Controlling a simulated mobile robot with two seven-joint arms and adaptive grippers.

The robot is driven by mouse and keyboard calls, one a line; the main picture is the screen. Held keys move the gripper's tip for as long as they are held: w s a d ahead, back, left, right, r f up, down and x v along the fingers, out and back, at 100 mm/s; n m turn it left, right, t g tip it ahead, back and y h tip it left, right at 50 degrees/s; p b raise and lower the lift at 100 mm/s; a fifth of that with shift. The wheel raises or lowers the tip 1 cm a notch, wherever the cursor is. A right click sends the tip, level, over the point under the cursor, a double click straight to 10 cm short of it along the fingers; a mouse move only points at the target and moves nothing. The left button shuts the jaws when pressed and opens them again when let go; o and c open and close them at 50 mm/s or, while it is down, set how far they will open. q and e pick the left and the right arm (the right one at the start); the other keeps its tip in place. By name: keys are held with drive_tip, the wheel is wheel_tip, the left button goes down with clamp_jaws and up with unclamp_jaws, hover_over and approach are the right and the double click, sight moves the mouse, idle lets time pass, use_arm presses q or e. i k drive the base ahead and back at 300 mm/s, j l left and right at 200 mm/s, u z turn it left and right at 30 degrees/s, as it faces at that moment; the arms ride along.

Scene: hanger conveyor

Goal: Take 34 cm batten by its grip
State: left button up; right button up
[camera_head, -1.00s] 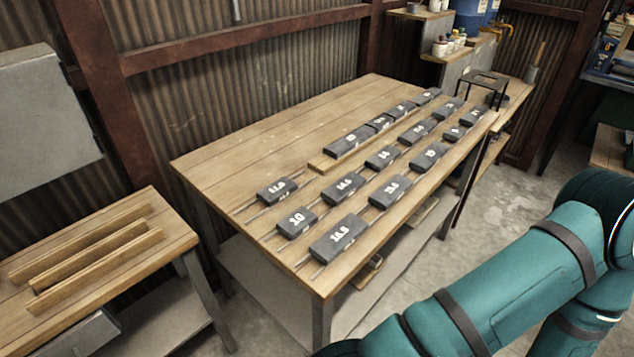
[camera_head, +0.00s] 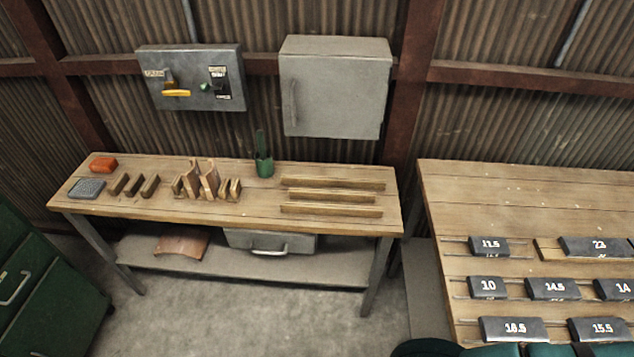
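Three long wooden battens lie parallel on the right half of a wooden bench: a back one (camera_head: 333,183), a middle one (camera_head: 332,196) and a front one (camera_head: 331,210). None shows a readable length mark, so I cannot tell which is 34 cm, and no distinct grip can be made out. Neither of my grippers is in view. Only teal parts of my own arm show at the bottom right edge, well away from the battens.
The bench (camera_head: 120,205) also holds wooden blocks (camera_head: 208,180), a green holder (camera_head: 264,163), an orange block (camera_head: 103,164) and a grey pad (camera_head: 87,188). A table (camera_head: 500,190) with numbered dark blocks stands right. A grey cabinet (camera_head: 335,88) hangs behind. Open floor lies in front.

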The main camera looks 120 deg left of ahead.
sight(293, 207)
drive_tip(key=u, duration=3.85)
